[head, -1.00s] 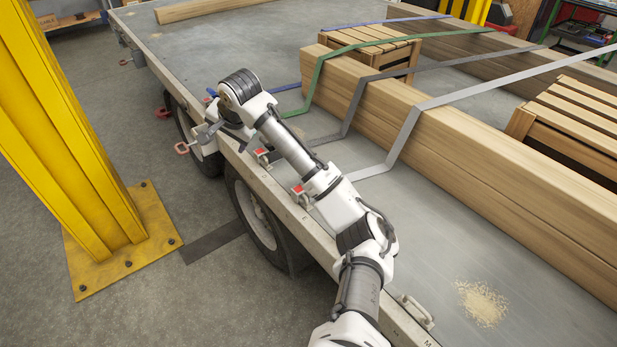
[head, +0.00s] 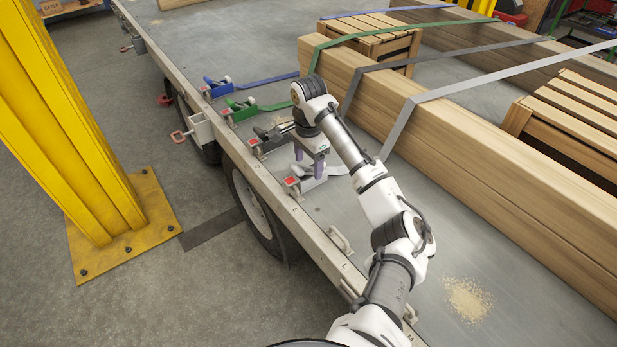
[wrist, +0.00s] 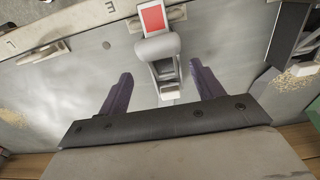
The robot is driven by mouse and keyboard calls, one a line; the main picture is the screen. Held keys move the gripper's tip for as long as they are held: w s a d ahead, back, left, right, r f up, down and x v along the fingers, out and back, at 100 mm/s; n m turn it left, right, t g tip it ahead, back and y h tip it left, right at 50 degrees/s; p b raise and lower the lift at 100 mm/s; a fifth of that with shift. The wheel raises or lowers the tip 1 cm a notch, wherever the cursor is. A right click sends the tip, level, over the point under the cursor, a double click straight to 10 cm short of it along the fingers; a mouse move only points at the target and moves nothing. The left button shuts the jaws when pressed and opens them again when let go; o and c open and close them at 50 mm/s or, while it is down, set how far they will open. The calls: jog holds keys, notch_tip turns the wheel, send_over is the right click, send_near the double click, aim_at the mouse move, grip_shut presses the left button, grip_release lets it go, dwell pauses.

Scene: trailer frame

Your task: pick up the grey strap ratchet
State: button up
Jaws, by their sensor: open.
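The nearest ratchet (head: 308,183), on the light grey strap (head: 440,92), sits at the trailer's edge behind a red label. In the wrist view this pale grey ratchet (wrist: 158,48) lies ahead, between the lines of my two purple fingers. My gripper (head: 309,167) is open and points down over it, holding nothing; the open fingers also show in the wrist view (wrist: 161,74). I cannot tell the exact height gap. Gripper and arm hide part of the ratchet and its strap end in the head view.
A dark grey strap's ratchet (head: 268,143) is close by; it shows at right in the wrist view (wrist: 292,35). Green (head: 240,109) and blue (head: 217,87) ratchets are farther along. A timber stack (head: 460,150) lies right. A yellow post (head: 70,130) stands left of the trailer.

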aim_at(308, 174)
jog(key=shift+w+f+p, duration=0.2)
jog(key=shift+f+p, duration=0.1)
jog(key=shift+f, duration=1.15)
jog(key=shift+w+f+p, duration=0.2)
jog(key=shift+f+p, duration=0.1)
jog(key=shift+f, duration=1.1)
jog(key=shift+r, duration=0.1)
jog(key=c, duration=1.3)
jog(key=shift+r, duration=0.1)
